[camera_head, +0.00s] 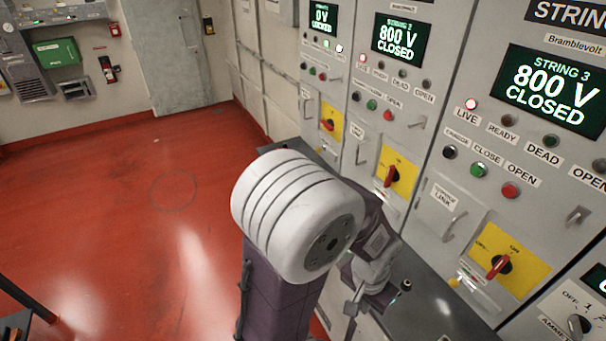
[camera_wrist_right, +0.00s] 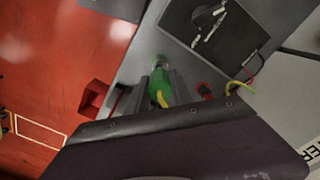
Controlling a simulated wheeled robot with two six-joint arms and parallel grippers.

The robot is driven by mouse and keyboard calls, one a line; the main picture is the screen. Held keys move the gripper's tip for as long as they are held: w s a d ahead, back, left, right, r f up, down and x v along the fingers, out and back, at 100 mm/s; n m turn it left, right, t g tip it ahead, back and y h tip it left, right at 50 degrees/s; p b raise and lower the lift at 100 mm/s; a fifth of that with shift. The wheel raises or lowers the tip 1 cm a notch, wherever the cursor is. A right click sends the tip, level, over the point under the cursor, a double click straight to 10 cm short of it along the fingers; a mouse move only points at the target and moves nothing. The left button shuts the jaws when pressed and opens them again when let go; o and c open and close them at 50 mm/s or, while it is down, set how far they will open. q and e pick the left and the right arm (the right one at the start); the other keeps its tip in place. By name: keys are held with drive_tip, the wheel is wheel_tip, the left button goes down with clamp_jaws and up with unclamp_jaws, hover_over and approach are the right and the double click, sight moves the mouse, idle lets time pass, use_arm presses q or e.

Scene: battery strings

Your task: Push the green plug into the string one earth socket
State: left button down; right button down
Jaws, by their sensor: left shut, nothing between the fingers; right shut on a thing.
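The green plug (camera_wrist_right: 160,85) is between the fingers of my right gripper (camera_wrist_right: 162,92) in the right wrist view, with a yellow-green cable at its near end. The right gripper is shut on it. The plug's far end points toward a grey surface beside a dark panel. I cannot make out the earth socket or tell whether the plug touches anything. The leftmost cabinet display (camera_head: 322,21) reads 0 V.
A red plug or cap (camera_wrist_right: 205,91) lies right of the green plug, close to the fingers. A dark panel (camera_wrist_right: 240,35) with metal parts is above. A red box (camera_wrist_right: 94,96) is at left. Cabinets with yellow switch plates (camera_head: 518,262) line the right; the red floor (camera_head: 110,200) is clear.

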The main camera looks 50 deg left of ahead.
wheel_tip(320, 180, up, 5)
drive_tip(key=p, duration=0.4)
drive_tip(key=shift+p, duration=0.35)
idle(0.3)
